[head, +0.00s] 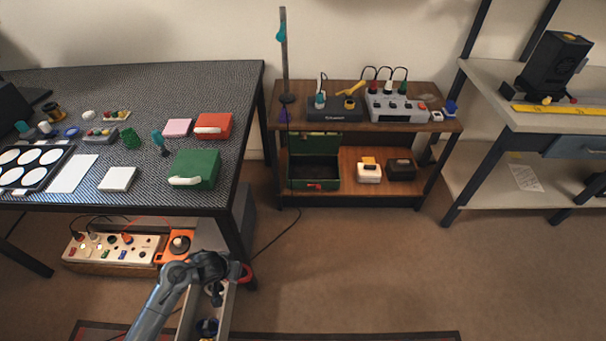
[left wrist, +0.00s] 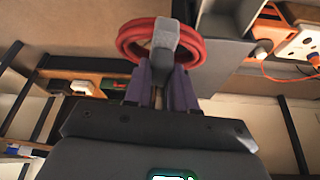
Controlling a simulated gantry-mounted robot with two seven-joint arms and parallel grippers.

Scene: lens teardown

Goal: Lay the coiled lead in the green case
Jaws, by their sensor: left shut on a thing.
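The coiled lead is a red ring-shaped coil; it shows in the left wrist view (left wrist: 133,36) and partly in the head view (head: 247,274). My left gripper (head: 236,269) is shut on it, with the fingers (left wrist: 164,75) gripping one side of the coil. It is held out in front of the black-topped table's near right leg. An open green case (head: 314,184) with a dark inside and a red latch stands on the lower shelf of the wooden unit, apart from the gripper and further back to the right. My right gripper is in neither view.
The wooden shelf unit (head: 375,190) also holds a white box (head: 369,172) and a dark box (head: 401,168) right of the case. Its upper board is above the case. A closed green box (head: 194,168) lies on the table. An open drawer or bin (head: 226,310) is below my arm.

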